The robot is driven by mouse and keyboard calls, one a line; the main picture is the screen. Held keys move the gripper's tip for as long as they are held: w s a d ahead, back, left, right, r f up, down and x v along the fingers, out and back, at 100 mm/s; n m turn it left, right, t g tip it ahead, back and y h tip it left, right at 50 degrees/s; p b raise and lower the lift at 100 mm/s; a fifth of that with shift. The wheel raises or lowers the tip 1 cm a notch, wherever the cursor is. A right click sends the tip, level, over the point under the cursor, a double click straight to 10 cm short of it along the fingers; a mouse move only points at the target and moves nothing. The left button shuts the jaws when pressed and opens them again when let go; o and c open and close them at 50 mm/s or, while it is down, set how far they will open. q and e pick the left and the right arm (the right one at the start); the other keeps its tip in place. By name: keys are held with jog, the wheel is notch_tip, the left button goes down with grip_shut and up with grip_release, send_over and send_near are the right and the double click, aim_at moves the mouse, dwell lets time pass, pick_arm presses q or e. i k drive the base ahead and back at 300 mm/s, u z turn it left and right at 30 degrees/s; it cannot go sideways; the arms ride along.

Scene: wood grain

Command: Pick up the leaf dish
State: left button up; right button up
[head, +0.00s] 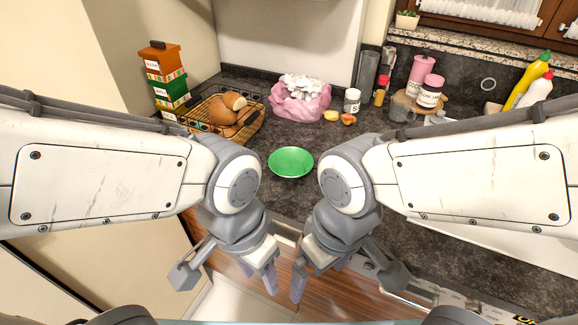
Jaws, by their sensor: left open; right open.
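A green round dish (291,162), the only dish on the counter that could be the leaf dish, sits on the dark countertop between my two arms. Any leaf shape is not clear at this size. My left gripper (227,278) is open and empty, pointing down in front of the counter edge, nearer to me than the dish and to its left. My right gripper (346,282) is open and empty at a similar height, nearer to me and to the right of the dish. Neither gripper touches the dish.
A wire basket of bread (232,112) stands back left, beside stacked boxes (165,75). A pink bag (300,100), a small jar (352,100) and yellow-orange food pieces (340,117) lie behind the dish. Pink-lidded jars (430,92) and bottles (535,85) stand back right.

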aim_at(290, 164)
jog(key=u, duration=0.05)
jog(key=k, duration=0.5)
jog(key=u, duration=0.8)
jog(key=i, duration=0.75)
jog(key=z, duration=0.6)
